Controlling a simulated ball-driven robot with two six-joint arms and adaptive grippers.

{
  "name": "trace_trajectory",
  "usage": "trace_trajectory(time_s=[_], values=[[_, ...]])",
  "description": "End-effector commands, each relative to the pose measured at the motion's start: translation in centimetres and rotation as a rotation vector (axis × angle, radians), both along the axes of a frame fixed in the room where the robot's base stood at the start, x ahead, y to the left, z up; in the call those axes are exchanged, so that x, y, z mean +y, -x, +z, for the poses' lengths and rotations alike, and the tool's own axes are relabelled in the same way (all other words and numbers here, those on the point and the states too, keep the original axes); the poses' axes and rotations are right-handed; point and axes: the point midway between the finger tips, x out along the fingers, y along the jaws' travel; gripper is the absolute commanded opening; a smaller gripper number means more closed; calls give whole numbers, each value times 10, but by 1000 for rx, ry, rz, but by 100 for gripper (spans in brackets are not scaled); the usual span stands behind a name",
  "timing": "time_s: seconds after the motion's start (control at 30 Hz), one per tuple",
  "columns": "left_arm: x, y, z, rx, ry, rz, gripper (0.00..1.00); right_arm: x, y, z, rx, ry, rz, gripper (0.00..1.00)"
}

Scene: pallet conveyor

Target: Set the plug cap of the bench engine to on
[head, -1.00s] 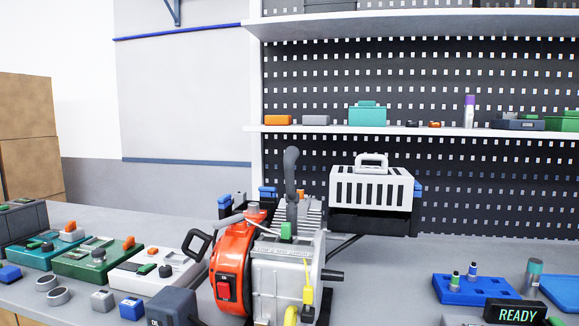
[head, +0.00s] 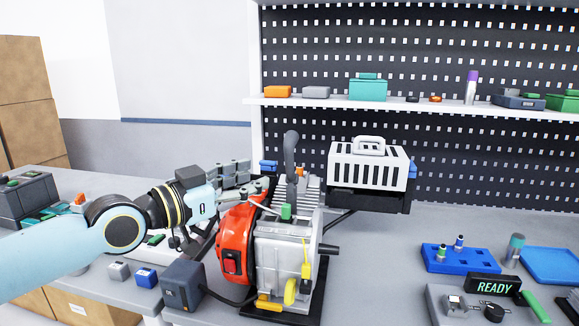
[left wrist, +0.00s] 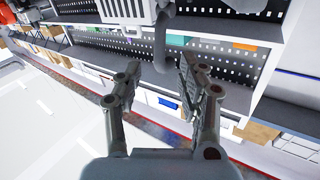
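The bench engine (head: 285,240) stands on the bench in the middle of the head view, with a red-orange housing and grey finned body. A dark grey curved part (head: 291,150) rises upright from its top; it may be the plug cap, but I cannot tell for sure. My left gripper (head: 258,190) is left of this part, above the red-orange housing. In the left wrist view my left gripper (left wrist: 158,74) is open, its fingers apart, with a dark rounded part (left wrist: 161,45) showing between and beyond the fingertips. My right gripper is out of view.
A white slotted box (head: 367,168) stands behind the engine to the right. A dark grey box (head: 182,284) sits at its front left. Blue trays and a READY display (head: 494,287) lie at the right.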

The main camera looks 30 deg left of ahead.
Motion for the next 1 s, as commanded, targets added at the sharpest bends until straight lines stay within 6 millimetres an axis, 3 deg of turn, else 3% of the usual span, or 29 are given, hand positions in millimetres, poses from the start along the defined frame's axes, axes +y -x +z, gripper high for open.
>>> trace_trajectory(time_s=[0.3, 0.53, 0.7, 1.0], values=[[-14, -51, -1, -8, 8, 3, 40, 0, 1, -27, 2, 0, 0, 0], [-23, -88, 0, -1, 5, 4, 40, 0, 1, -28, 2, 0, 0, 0], [-27, -100, -1, 0, 2, 3, 40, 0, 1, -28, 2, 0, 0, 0], [-28, -101, -1, 0, 1, 2, 37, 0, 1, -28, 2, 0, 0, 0]])
